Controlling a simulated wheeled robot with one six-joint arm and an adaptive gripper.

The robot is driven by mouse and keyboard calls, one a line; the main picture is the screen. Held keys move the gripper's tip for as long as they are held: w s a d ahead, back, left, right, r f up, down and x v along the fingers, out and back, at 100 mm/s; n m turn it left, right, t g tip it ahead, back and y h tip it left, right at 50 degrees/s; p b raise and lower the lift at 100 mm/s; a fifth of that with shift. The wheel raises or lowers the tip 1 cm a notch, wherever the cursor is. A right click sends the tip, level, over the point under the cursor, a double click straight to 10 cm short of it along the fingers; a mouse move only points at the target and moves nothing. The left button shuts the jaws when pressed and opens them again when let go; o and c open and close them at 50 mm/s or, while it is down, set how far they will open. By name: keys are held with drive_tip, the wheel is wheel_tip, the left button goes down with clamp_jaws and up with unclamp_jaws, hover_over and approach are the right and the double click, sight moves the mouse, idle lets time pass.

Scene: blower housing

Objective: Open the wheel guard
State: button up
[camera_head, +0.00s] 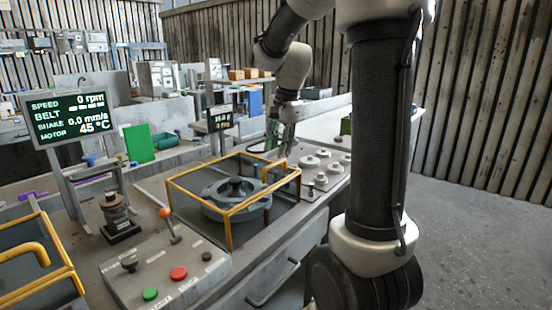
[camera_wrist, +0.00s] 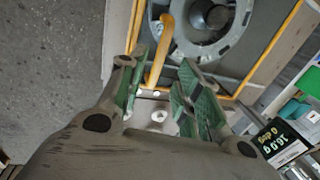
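The wheel guard (camera_head: 229,211) is a yellow bar frame down over the grey wheel (camera_head: 236,196) on the bench. Its yellow frame edge (camera_wrist: 138,22) and looped handle (camera_wrist: 159,52) show in the wrist view, with the grey wheel housing (camera_wrist: 211,28) beyond. My gripper (camera_head: 284,146) is at the far right side of the guard. In the wrist view my gripper (camera_wrist: 164,66) is open, with green-padded fingers to either side of the handle's near end. I cannot tell whether either finger touches the handle.
Several pale round knobs or weights (camera_head: 322,163) sit on the bench right of the guard. A small display (camera_head: 220,121) stands behind it. A control box (camera_head: 165,275) with buttons and an orange-tipped lever (camera_head: 169,224) is in front. Another yellow frame (camera_head: 40,262) is at the left.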

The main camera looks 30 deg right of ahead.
sight(276, 164)
drive_tip(key=f, duration=0.4)
drive_tip(key=shift+w+a+f, duration=0.15)
drive_tip(key=shift+w, duration=0.2)
clamp_jaws()
